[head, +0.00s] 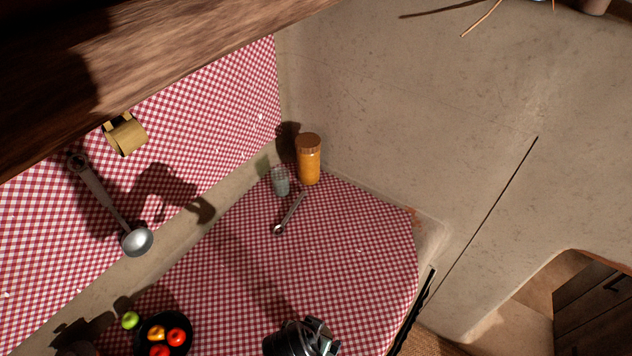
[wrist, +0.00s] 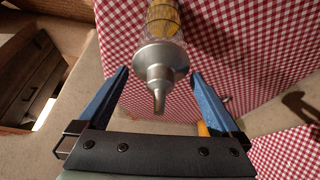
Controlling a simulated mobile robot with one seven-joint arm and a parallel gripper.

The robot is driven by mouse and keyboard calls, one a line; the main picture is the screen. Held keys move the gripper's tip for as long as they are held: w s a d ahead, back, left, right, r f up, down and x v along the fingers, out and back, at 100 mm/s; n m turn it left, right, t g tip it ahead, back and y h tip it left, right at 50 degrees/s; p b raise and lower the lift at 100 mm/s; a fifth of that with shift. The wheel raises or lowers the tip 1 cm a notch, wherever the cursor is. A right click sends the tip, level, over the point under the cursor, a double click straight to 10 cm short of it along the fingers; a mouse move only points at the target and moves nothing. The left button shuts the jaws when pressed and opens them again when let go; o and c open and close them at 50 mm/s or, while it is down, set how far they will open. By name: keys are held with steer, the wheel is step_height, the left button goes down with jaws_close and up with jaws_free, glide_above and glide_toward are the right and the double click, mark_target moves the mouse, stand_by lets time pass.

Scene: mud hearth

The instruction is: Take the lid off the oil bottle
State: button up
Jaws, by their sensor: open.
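The oil bottle (wrist: 164,20) shows in the wrist view at the top middle, with a yellowish body. Its lid (wrist: 160,62) is a grey metal cap tapering to a narrow spout that points toward the camera. My gripper (wrist: 160,73) is open, one blue finger on each side of the lid in the picture, with visible gaps on both sides. I cannot tell whether the fingertips reach the lid's depth. In the head view my dark gripper (head: 301,338) is at the bottom middle, and I cannot make out the oil bottle there.
An orange jar (head: 309,165) with a brown lid, a small glass (head: 280,182) and a metal spoon (head: 289,214) are in the back corner of the checked counter. A dark plate (head: 181,345) of fruit is lower left. A ladle (head: 137,241) hangs on the wall. Mid-counter is clear.

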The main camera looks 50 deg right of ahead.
steer(key=c, duration=1.1)
